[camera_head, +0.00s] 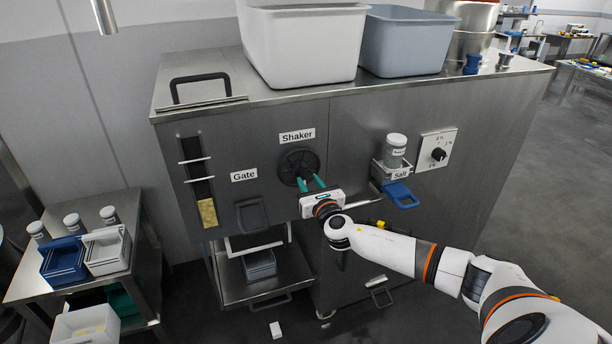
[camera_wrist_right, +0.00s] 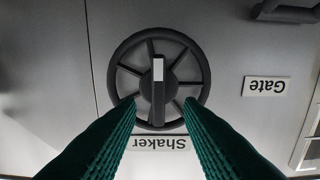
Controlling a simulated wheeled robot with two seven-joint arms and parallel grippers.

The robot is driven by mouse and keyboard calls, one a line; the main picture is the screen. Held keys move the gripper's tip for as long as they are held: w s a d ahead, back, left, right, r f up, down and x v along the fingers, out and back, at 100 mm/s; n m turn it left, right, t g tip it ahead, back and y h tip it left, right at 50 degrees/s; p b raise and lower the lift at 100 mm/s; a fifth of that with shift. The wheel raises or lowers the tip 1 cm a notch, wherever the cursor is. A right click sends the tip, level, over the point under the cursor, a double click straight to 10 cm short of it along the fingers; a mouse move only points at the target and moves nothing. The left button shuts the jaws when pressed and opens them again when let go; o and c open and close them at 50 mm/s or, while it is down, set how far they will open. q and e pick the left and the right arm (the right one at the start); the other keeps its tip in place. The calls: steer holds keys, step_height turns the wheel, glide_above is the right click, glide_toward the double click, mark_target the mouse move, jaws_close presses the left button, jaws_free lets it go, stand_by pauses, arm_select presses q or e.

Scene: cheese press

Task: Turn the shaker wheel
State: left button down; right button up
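The shaker wheel (camera_head: 298,166) is a dark spoked disc on the front of the steel machine, under the "Shaker" label (camera_head: 297,136). In the right wrist view the wheel (camera_wrist_right: 158,57) shows upside down, with a thick central bar handle (camera_wrist_right: 158,95) that has a pale mark. My right gripper (camera_head: 310,182) has its green fingers pointed at the wheel's lower part. In the wrist view its fingers (camera_wrist_right: 160,108) are spread apart, one on each side of the bar. Whether they touch the wheel cannot be told. My left gripper is not in view.
The machine front also has a gate handle (camera_head: 251,214), a salt shelf with a jar (camera_head: 394,150) and blue scoop (camera_head: 401,194), and a dial (camera_head: 438,154). Two large tubs (camera_head: 304,50) stand on top. A side table with bins (camera_head: 66,262) stands at left.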

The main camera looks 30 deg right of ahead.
mark_target(305, 175)
steer(key=shift+x, duration=1.1)
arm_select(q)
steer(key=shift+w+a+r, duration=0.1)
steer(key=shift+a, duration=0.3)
arm_select(e)
steer(key=shift+w+d, duration=0.2)
steer(key=shift+w, duration=0.2)
jaws_close()
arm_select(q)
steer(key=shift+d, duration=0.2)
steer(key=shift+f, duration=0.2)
arm_select(e)
steer(key=shift+f+m, duration=0.1)
steer(key=shift+m, duration=0.2)
